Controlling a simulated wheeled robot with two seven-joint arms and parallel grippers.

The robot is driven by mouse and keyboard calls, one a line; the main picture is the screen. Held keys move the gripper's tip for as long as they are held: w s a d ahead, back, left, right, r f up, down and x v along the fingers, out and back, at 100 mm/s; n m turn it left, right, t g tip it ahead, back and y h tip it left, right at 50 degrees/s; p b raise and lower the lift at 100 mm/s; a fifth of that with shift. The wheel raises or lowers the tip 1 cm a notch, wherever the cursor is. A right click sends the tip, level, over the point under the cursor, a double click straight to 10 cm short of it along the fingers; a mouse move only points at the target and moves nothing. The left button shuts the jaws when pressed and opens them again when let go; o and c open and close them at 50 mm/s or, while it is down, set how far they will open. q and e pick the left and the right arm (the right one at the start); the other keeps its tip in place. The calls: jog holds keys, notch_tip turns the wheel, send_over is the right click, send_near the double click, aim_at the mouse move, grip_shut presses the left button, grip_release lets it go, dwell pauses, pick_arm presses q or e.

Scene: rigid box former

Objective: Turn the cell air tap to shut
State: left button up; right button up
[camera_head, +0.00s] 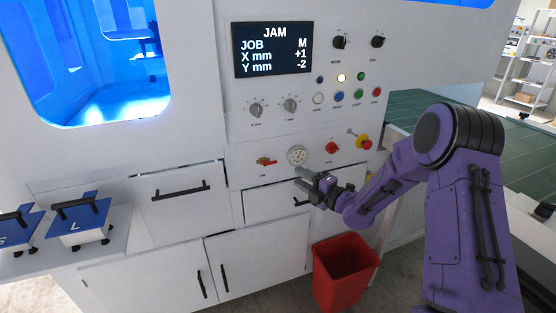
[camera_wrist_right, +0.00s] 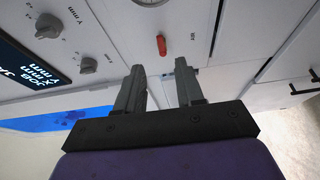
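The air tap's red handle (camera_head: 265,161) sits on the white panel, left of the round gauge (camera_head: 298,156). It lies roughly level in the head view. In the right wrist view the red handle (camera_wrist_right: 161,46) shows beyond my fingertips, beside a small label reading AIR. My right gripper (camera_head: 304,177) is in front of the panel, below the gauge and to the right of the tap. In the right wrist view its two fingers (camera_wrist_right: 160,72) stand apart with nothing held between them. The gripper does not touch the handle. My left gripper is out of view.
A red rotary knob (camera_head: 332,148) and a yellow-and-red stop button (camera_head: 364,142) are right of the gauge. Drawer handles stick out below. The screen (camera_head: 272,49) reads JAM. A red bin (camera_head: 344,268) stands on the floor.

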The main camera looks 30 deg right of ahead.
aim_at(274, 163)
jog(key=w, duration=0.3)
jog(key=w+a, duration=0.1)
jog(key=w, duration=0.3)
jog(key=w+a+p, duration=0.1)
jog(key=w, duration=0.2)
jog(key=shift+w, duration=0.2)
grip_shut()
